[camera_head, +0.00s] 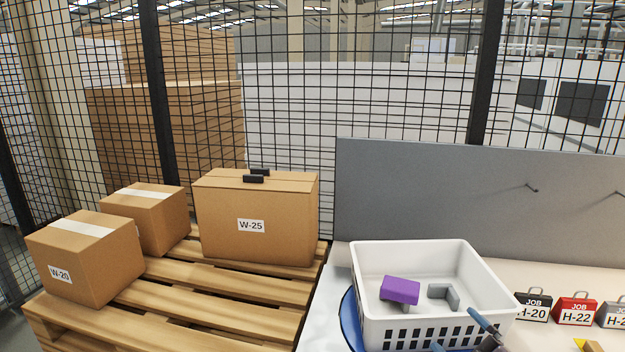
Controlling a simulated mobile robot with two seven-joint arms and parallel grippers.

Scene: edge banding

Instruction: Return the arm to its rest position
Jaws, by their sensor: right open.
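My right gripper (453,329) shows at the bottom edge of the head view, in front of the near right part of a white basket (410,253). Its two blue-grey fingers are apart, with nothing seen between them. Most of the gripper and its arm are cut off by the frame. I cannot tell whether a finger touches the basket. The basket holds a purple block (400,287) and a grey angled piece (443,296). My left gripper is out of view.
A wooden pallet (235,295) at left carries carton W-20 (100,265), another carton (155,215) and carton W-25 (285,220). Job tags, including a red H-22 (575,307), stand right of the basket. A grey panel (440,195) and mesh fence stand behind.

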